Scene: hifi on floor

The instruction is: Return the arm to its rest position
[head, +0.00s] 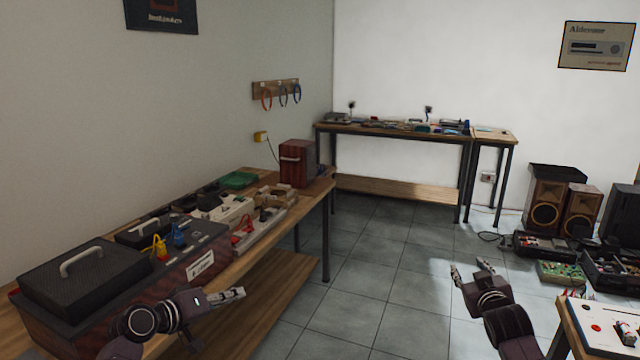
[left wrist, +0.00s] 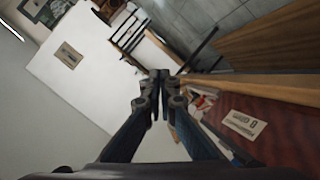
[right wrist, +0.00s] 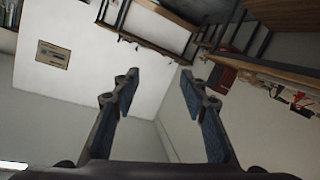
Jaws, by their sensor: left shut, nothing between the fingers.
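My left gripper (head: 226,297) is at the lower left of the head view, in front of the long wooden bench (head: 268,236) and near its front edge. Its fingers are together and hold nothing in the left wrist view (left wrist: 160,88). My right gripper (head: 472,272) is at the lower right of the head view, above the tiled floor. Its fingers stand apart with nothing between them in the right wrist view (right wrist: 160,88).
The bench holds a dark red hi-fi unit (head: 190,275) with a black lidded box (head: 80,280) and cables. A white-topped table (head: 600,325) stands at the lower right. Speakers (head: 547,212) and open cases stand at the right. The floor (head: 380,270) between is clear.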

